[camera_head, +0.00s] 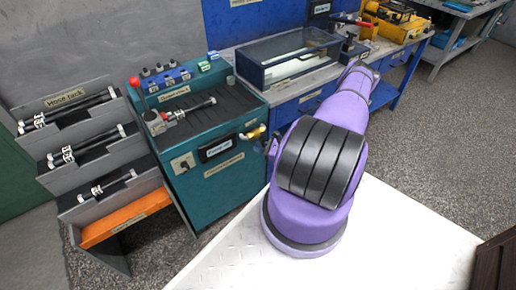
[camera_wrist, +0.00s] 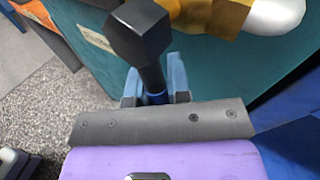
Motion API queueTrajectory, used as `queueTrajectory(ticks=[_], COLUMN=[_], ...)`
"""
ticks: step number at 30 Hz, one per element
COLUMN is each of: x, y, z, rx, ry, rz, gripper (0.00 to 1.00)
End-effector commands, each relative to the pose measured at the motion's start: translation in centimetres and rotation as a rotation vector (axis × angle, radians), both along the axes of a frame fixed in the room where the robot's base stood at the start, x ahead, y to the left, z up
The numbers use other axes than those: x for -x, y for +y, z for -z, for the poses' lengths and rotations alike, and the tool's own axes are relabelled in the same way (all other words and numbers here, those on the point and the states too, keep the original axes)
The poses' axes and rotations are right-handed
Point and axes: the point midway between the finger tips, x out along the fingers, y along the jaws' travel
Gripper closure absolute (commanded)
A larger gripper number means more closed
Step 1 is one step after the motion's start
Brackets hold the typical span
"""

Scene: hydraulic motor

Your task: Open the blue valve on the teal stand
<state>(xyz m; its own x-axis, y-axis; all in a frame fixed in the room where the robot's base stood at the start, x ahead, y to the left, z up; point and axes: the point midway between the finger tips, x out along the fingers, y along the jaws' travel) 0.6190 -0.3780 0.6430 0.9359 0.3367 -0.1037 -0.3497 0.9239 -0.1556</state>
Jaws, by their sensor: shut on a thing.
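The teal stand (camera_head: 222,190) is left of centre in the head view, with its front panel facing me. Its teal surface (camera_wrist: 220,62) fills the upper part of the wrist view. A yellow-and-white fitting (camera_head: 255,132) sticks out at its upper right. In the wrist view, the blue valve's handle (camera_wrist: 140,32) shows as a dark block on a stem with a blue lower part. My gripper (camera_wrist: 155,88) has pale blue fingers on both sides of that stem and is shut on it. In the head view my purple arm hides most of the valve.
A hose rack (camera_head: 80,103) with several hoses stands left of the stand, above an orange drawer (camera_head: 125,215). A glass-topped case (camera_head: 288,58) sits on the blue bench behind. Open speckled floor (camera_head: 440,130) lies to the right.

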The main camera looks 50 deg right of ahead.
Motion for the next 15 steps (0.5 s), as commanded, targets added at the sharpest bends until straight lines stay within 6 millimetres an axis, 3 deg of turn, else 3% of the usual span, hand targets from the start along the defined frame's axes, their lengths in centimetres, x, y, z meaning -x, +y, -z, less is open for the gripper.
queueTrajectory(ticks=[15], x=[0.7], y=[-2.6], z=[-0.8], rx=[0.465], ry=[0.114], rz=[-0.001], gripper=[1.00])
